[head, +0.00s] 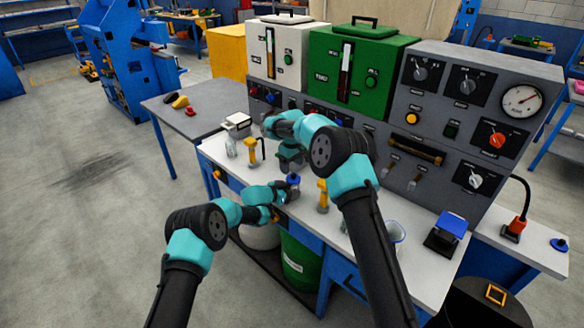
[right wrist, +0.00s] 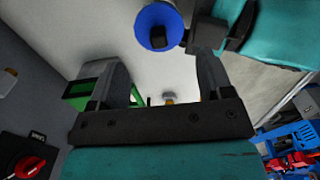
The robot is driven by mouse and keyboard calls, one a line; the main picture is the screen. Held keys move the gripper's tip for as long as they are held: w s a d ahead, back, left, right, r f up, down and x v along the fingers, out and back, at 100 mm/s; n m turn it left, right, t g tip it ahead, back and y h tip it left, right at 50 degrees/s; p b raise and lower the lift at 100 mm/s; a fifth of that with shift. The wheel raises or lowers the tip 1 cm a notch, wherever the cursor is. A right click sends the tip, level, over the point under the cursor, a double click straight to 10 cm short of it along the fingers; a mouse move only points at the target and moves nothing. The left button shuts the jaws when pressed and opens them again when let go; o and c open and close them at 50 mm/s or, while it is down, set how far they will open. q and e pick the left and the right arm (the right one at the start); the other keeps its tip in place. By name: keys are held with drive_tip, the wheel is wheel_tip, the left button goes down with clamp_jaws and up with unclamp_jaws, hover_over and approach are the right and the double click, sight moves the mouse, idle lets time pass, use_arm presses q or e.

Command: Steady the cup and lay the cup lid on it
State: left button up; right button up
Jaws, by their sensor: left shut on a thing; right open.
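The blue lid (head: 294,180) with a dark knob shows at the top of the small greyish cup (head: 293,193), near the front edge of the white bench. It looks laid on the cup, but I cannot tell whether it sits flush. In the right wrist view the lid (right wrist: 148,22) is a round blue disc at the top and hides the cup. My left gripper (head: 284,194) is shut on the cup from the left. My right gripper (head: 290,165) is just above and behind the lid. Its fingers (right wrist: 160,65) are spread and empty, apart from the lid.
Yellow-handled items (head: 323,196) (head: 253,153) stand close on both sides on the white bench (head: 425,262). A clear vessel (head: 231,147) is at the left, a blue-rimmed container (head: 396,231) at the right. The control panel (head: 455,130) bounds the back.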

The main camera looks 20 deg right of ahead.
drive_tip(key=shift+r, duration=1.75)
use_arm(q)
drive_tip(key=o, duration=0.7)
drive_tip(key=shift+a, duration=0.1)
drive_tip(key=v, duration=1.7)
drive_tip(key=shift+s+a+r, duration=0.1)
drive_tip(key=shift+r, duration=0.05)
